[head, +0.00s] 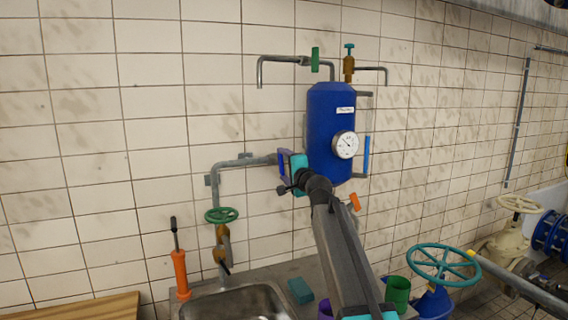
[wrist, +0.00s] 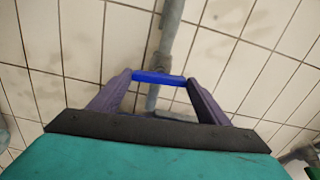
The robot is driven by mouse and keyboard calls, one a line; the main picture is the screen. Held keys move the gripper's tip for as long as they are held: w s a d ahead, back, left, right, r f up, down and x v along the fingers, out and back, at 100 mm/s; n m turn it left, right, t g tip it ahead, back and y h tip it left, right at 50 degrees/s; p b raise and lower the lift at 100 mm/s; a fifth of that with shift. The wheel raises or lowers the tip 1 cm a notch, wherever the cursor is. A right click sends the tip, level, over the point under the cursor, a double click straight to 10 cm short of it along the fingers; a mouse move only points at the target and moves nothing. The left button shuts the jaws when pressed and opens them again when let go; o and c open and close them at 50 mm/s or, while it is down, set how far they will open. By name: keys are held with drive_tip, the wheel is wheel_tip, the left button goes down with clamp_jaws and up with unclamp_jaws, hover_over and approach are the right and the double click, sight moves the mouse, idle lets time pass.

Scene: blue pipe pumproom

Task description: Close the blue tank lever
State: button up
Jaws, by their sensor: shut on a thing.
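The blue tank (head: 322,120) hangs on the tiled wall, with a white dial gauge on its front. My gripper (head: 283,168) is at the tank's lower left, by the grey pipe that runs into it. In the wrist view, the fingertips of my gripper (wrist: 158,84) are closed on the two ends of a short blue lever (wrist: 157,77). The lever lies crosswise between the fingers, in front of a grey pipe (wrist: 170,38). In the head view my gripper and arm hide most of the lever and the pipe joint behind it.
A green handwheel (head: 221,215) sits on the pipe at left. An orange-handled tool (head: 180,275) stands beside the sink (head: 240,303). An orange lever (head: 354,202) is right of my arm. A large teal wheel (head: 443,263) is at lower right. The left wall is clear.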

drive_tip(key=shift+m, duration=0.4)
drive_tip(key=o, duration=1.1)
drive_tip(key=shift+c, duration=0.2)
drive_tip(key=shift+s, duration=0.15)
drive_tip(key=b+v, duration=0.3)
drive_tip(key=v, duration=1)
drive_tip(key=shift+s+d, duration=0.15)
drive_tip(key=shift+s, duration=0.1)
drive_tip(key=shift+r, duration=0.1)
